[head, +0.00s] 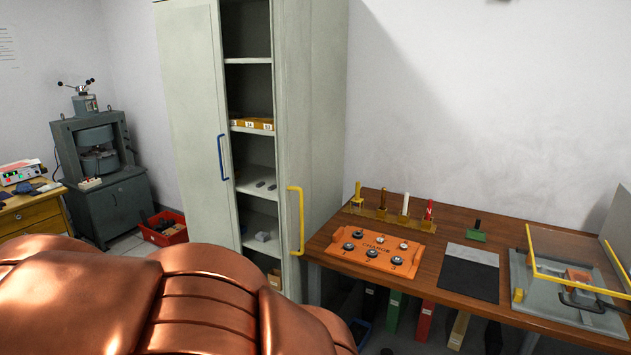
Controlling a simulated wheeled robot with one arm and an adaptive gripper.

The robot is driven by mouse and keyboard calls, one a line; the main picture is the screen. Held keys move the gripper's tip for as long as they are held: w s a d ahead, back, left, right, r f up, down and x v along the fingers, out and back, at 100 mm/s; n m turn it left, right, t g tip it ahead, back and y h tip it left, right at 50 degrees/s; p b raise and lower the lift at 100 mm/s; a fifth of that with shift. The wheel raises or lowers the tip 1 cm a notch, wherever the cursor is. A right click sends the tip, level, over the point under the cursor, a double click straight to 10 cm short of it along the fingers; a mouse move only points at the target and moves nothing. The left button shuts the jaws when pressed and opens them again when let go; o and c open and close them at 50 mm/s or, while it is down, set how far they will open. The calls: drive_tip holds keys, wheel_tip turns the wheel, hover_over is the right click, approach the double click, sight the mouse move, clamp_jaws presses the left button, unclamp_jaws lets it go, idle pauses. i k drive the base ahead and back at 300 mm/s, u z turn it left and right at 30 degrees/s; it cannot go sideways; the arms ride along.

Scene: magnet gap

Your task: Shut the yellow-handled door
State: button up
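A tall grey-green cabinet stands against the wall left of the table in the head view. Its yellow-handled door (283,130) is on the right side of the opening and stands open, leaving a gap onto the shelves. The long vertical yellow handle (301,222) sits low on this door, near the table's left end. The other door (190,100) has a blue handle (222,158) and is left of the gap. My copper-coloured arm fills the lower left foreground. My gripper is not in view.
Shelves (252,130) hold a yellow box and small dark items. A wooden table (450,285) at right carries an orange tray (376,252), a rack of coloured-handled tools and a yellow-framed fixture (570,255). A red crate (163,228) stands on the floor at left.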

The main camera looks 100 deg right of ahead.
sight(291, 21)
drive_tip(key=k, duration=1.1)
drive_tip(key=z, duration=1.05)
drive_tip(key=k, duration=0.8)
drive_tip(key=z, duration=0.75)
drive_tip(key=i, duration=0.6)
drive_tip(key=u, duration=0.05)
